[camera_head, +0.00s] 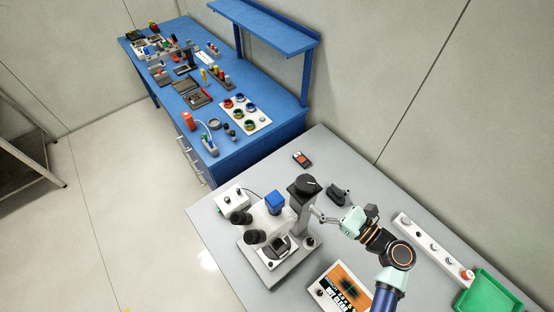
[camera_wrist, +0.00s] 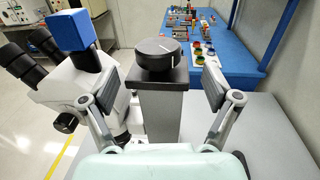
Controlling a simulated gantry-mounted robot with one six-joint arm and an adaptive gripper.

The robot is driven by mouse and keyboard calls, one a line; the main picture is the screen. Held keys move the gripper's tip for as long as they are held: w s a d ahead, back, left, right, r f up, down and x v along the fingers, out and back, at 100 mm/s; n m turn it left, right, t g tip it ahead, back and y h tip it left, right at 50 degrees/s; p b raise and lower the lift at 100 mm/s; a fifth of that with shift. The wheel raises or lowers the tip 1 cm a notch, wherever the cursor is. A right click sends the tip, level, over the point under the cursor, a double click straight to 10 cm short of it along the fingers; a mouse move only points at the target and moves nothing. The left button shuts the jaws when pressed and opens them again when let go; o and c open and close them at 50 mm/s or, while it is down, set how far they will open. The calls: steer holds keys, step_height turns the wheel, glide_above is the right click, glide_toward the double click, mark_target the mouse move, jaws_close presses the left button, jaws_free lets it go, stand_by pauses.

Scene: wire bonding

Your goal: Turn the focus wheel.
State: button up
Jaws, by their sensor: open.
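The microscope (camera_head: 265,222) stands on the grey table, with its eyepieces toward the left and a blue block on top. A black round knob with a white mark, which looks like the focus wheel (camera_wrist: 158,52), sits on top of the grey column; it also shows in the head view (camera_head: 308,184). My gripper (camera_wrist: 160,88) is open, with one finger on each side of the column just below the wheel. The fingers look apart from the column. In the head view my gripper (camera_head: 316,212) reaches in from the right, beside the column.
A small white box (camera_head: 232,202) stands left of the microscope. A black object (camera_head: 339,192) and a handheld device (camera_head: 301,159) lie behind. A white strip with knobs (camera_head: 432,249), a green tray (camera_head: 490,295) and an orange-black panel (camera_head: 343,290) are at the right and front. A blue bench (camera_head: 270,140) stands behind.

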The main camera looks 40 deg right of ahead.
mark_target(306, 182)
steer(key=shift+s, duration=0.15)
steer(key=shift+a, duration=0.15)
steer(key=w, duration=0.4)
steer(key=w+a+p, duration=0.1)
steer(key=w, duration=0.2)
steer(key=shift+w+a, duration=0.1)
steer(key=c, duration=1.1)
steer(key=shift+c, duration=0.2)
steer(key=shift+r+m+h+p, duration=0.1)
steer(key=shift+m+h+p, duration=0.2)
steer(key=shift+h+p, duration=0.2)
